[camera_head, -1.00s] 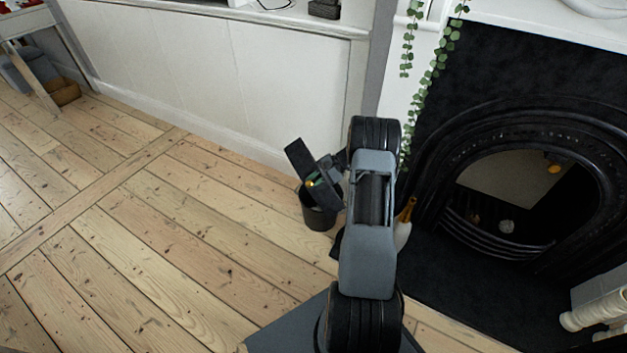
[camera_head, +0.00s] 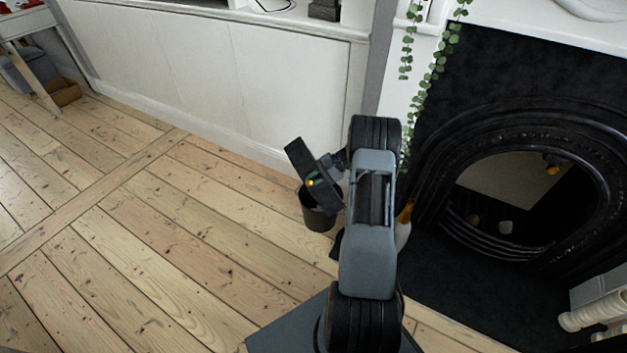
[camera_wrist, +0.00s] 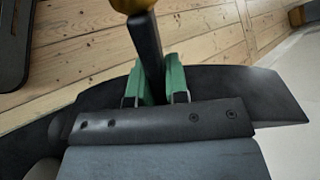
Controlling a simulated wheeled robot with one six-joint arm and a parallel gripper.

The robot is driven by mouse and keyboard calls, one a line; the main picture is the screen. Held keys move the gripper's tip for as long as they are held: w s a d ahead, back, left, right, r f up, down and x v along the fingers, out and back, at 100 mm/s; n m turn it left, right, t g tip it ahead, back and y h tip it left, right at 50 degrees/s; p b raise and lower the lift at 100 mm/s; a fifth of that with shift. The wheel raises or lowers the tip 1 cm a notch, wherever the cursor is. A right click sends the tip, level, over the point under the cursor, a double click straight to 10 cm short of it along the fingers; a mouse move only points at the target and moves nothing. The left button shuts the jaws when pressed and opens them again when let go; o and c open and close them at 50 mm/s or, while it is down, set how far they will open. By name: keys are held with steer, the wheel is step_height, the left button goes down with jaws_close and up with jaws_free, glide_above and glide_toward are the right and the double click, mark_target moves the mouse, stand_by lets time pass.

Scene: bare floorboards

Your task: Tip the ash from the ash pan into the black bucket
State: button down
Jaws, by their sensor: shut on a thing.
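The black bucket (camera_head: 319,218) stands on the floorboards by the white panelling, left of my arm. Its mouth is partly covered by my gripper and the dark ash pan (camera_head: 300,158). The pan is steeply tilted above and beside the bucket's rim; I cannot tell whether they touch. My gripper (camera_head: 314,178) is shut on the pan's dark handle, which has a brass-coloured knob. In the wrist view the green fingertips (camera_wrist: 156,84) clasp the handle (camera_wrist: 147,45), with the dark pan (camera_wrist: 238,88) spreading behind. No ash can be made out in either view.
The black fireplace (camera_head: 460,140) with its dark hearth is to the right. A white bottle-like thing with an orange top (camera_head: 403,226) stands close to my arm. White panelling (camera_head: 240,95) is behind the bucket. Open floorboards (camera_head: 150,245) lie to the left.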

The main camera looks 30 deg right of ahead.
steer(key=shift+f+b, duration=0.65)
steer(key=shift+b, duration=0.2)
steer(key=shift+r, duration=0.2)
